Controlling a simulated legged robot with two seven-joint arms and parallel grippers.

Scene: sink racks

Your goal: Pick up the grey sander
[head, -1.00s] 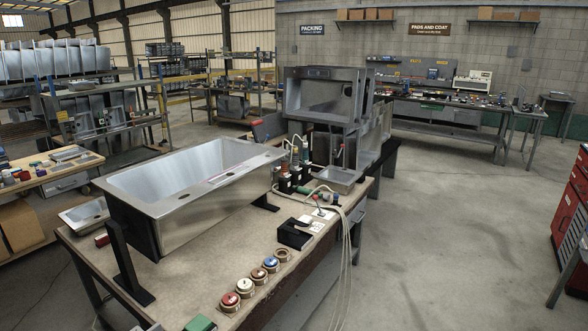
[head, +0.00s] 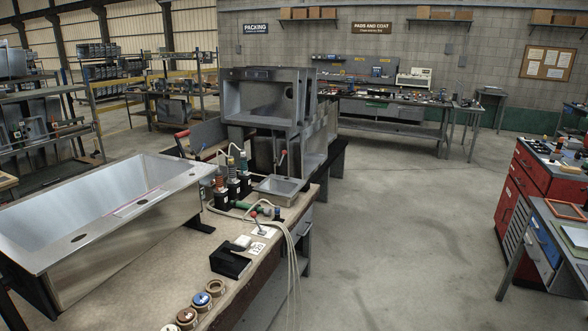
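No clear grey sander can be made out. A small grey piece (head: 241,242) lies at the black open box (head: 230,263) near the bench's right edge; it is too small to tell what it is. Several upright tools with black bases (head: 232,187) and coloured tops stand behind it, with hoses. Neither of my grippers is in view.
A large steel sink (head: 100,215) lies on the bench (head: 150,287). Several round discs (head: 202,299) sit at the front edge. Hoses (head: 291,260) hang off the right side. Stacked sinks (head: 265,95) stand behind. Open floor (head: 400,220) lies right, before a red cabinet (head: 530,190).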

